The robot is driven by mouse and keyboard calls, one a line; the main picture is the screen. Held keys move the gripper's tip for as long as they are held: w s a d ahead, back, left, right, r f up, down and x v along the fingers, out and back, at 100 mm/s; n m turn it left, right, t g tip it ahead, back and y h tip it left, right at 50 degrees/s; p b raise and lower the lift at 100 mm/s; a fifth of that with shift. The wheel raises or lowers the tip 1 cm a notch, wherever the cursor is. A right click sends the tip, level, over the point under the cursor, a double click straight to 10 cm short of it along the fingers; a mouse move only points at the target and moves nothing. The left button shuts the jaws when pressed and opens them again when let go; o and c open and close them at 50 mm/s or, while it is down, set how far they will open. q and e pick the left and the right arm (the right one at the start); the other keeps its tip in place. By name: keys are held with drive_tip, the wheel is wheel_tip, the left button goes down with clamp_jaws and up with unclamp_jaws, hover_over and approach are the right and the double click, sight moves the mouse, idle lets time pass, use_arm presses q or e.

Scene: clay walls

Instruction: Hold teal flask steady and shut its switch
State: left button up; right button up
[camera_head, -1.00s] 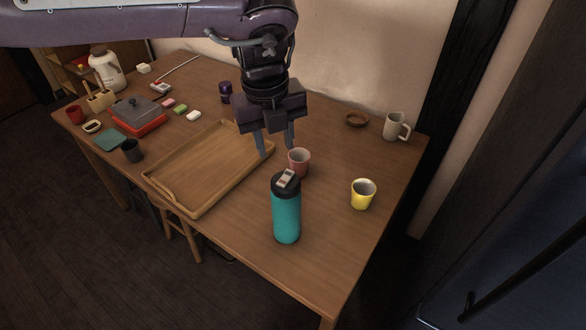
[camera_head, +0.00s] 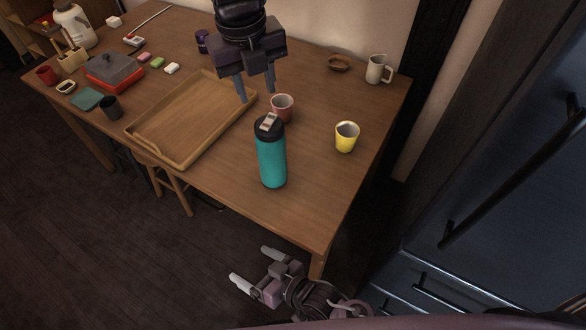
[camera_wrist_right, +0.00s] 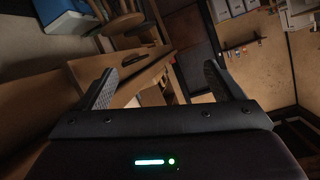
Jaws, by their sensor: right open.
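The teal flask (camera_head: 272,163) stands upright near the table's front edge, with a black lid and a light switch (camera_head: 268,122) on top. My left gripper (camera_head: 257,92) is above the table behind the flask, over the tray's right end; its fingers point down, apart, with nothing seen between them. My right gripper (camera_head: 256,268) is open and empty, low in front of the table edge and below the flask in the head view. Its spread fingers (camera_wrist_right: 168,85) also show in the right wrist view, where I cannot make out the flask.
A pink cup (camera_head: 283,108) stands just behind the flask and a yellow cup (camera_head: 346,138) to its right. A wooden tray (camera_head: 152,151) lies to the left. A beige mug (camera_head: 377,69) and small bowl (camera_head: 339,64) stand at the back. The front right tabletop is clear.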

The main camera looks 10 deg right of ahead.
wheel_tip(320, 180, up, 6)
drive_tip(key=w+t+y, duration=0.1)
drive_tip(key=w, duration=0.1)
drive_tip(key=t+h, duration=0.2)
drive_tip(key=t, duration=0.3)
approach(280, 157)
drive_tip(key=x, duration=0.5)
drive_tip(key=shift+w+a+f, duration=0.15)
drive_tip(key=shift+w+a, duration=0.2)
drive_tip(key=shift+w, duration=0.2)
drive_tip(key=x, duration=0.6)
drive_tip(key=shift+w+a, duration=0.15)
drive_tip(key=shift+w, duration=0.25)
